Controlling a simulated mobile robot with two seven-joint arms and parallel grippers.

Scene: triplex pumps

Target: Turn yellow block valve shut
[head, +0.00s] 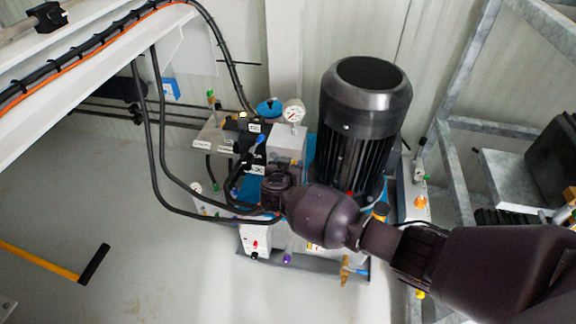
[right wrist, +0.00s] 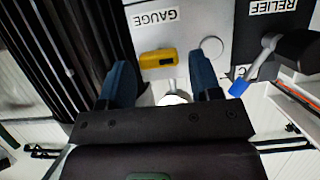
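The yellow valve handle (right wrist: 158,59) shows in the right wrist view, lying sideways below the GAUGE label (right wrist: 156,19) on a light grey block. My right gripper (right wrist: 161,66) is open, with one dark blue finger on each side below the handle. The handle appears between the fingertips, and I cannot tell whether either finger touches it. In the head view my right arm reaches in from the right to the pump block, and its wrist hides part of the block and the fingers. My left gripper is not in view.
A blue-tipped lever (right wrist: 238,88) is close to the right finger, near the RELIEF label (right wrist: 273,6). A black finned motor (head: 358,140) stands right of the block. A pressure gauge (head: 293,111) and black hoses (head: 160,150) are close by. Metal framing (head: 465,125) rises at right.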

